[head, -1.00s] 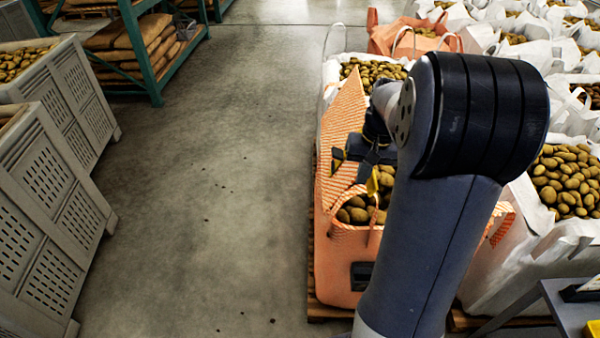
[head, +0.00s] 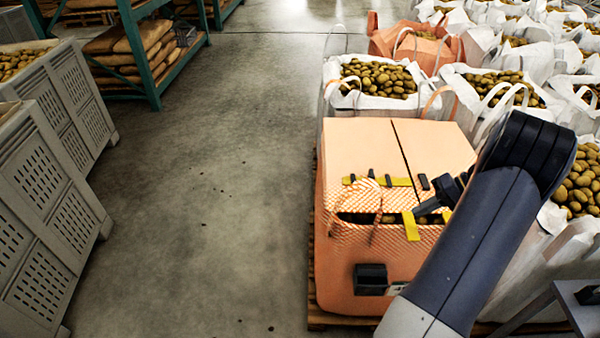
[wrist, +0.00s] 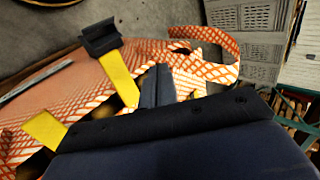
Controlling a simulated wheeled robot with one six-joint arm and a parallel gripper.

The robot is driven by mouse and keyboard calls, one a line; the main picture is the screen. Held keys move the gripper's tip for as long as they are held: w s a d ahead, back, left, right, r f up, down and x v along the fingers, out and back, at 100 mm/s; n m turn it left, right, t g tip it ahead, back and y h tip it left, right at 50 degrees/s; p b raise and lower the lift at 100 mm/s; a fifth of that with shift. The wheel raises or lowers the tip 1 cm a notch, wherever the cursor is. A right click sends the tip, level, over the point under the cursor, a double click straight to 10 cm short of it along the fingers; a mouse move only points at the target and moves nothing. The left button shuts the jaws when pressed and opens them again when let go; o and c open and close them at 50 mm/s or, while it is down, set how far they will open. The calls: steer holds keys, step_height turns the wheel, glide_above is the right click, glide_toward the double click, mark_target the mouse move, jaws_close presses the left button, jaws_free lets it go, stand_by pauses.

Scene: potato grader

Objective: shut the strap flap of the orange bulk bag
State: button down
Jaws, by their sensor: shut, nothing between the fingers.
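The orange bulk bag (head: 345,265) stands at centre right in the head view. Two smooth orange panels (head: 355,145) lie over its top, with a dark seam between them. Another yellow strap (head: 411,226) hangs over that edge. My gripper (head: 422,210) is shut and empty beside this strap; contact is unclear. The wrist view shows checked fabric, yellow straps (wrist: 119,77) and a black buckle (wrist: 101,37) near my gripper (wrist: 158,85).
White bags of potatoes (head: 376,104) stand close behind and to the right. Another orange bag (head: 385,35) is farther back. Grey slatted crates (head: 50,215) line the left. The concrete floor (head: 220,190) between is clear. A grey table (head: 582,300) is at lower right.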

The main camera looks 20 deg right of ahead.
steer(key=shift+s+d+f+b, duration=0.1)
steer(key=shift+d+f+b, duration=0.25)
steer(key=shift+f, duration=0.55)
steer(key=shift+s+d+f+b, duration=0.1)
steer(key=shift+d+f+b, duration=0.1)
steer(key=shift+f+b, duration=0.45)
steer(key=shift+s+d+f+b, duration=0.1)
steer(key=shift+d+f+b, duration=0.15)
steer(key=shift+f, duration=0.85)
steer(key=v, duration=0.7)
steer(key=shift+d+r, duration=0.25)
steer(key=x, duration=0.7)
steer(key=shift+a+f, duration=0.25)
steer(key=shift+a, duration=0.05)
steer(key=shift+w+r+p, duration=0.1)
steer(key=shift+r+p, duration=0.4)
steer(key=shift+r, duration=0.05)
steer(key=shift+a+r, duration=0.1)
steer(key=shift+r, duration=0.15)
